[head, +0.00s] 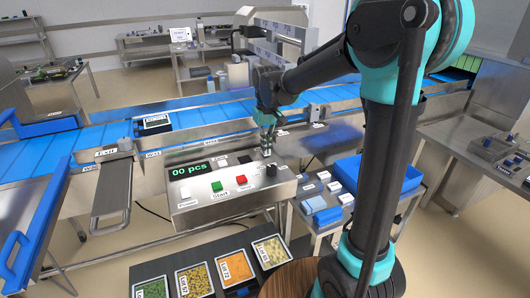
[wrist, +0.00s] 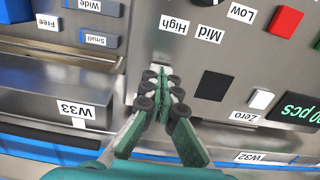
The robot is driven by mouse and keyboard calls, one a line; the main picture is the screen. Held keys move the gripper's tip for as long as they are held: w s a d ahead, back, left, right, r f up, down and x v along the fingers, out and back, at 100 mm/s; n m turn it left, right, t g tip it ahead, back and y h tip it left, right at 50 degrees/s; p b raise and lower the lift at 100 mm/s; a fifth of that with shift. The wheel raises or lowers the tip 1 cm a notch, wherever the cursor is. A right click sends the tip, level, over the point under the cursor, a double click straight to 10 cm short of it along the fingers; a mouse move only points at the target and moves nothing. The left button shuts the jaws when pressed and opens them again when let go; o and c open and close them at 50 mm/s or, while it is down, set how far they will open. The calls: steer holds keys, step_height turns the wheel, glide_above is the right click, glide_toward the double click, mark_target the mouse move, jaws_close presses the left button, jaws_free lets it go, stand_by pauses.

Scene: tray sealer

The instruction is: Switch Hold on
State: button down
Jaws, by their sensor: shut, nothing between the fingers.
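The control panel (head: 232,192) is a metal box with a green "00 pcs" display (head: 188,169). A black rocker (wrist: 212,85) sits on the panel in the wrist view; it also shows beside the display in the head view (head: 243,160). I cannot read a Hold label in either view, and the rocker's position is unclear. A white button (wrist: 261,99) marked Zero is beside the rocker. In the head view my gripper (head: 267,150) is above the panel's right end.
A red button (head: 241,179), a green Start button (head: 216,187) and a black knob (head: 271,170) stick up from the panel. The blue conveyor (head: 200,116) runs behind it. A unit with Wide, Free and Small labels (wrist: 98,22) is at upper left in the wrist view.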

steer(key=shift+f, duration=0.15)
steer(key=shift+r, duration=3.5)
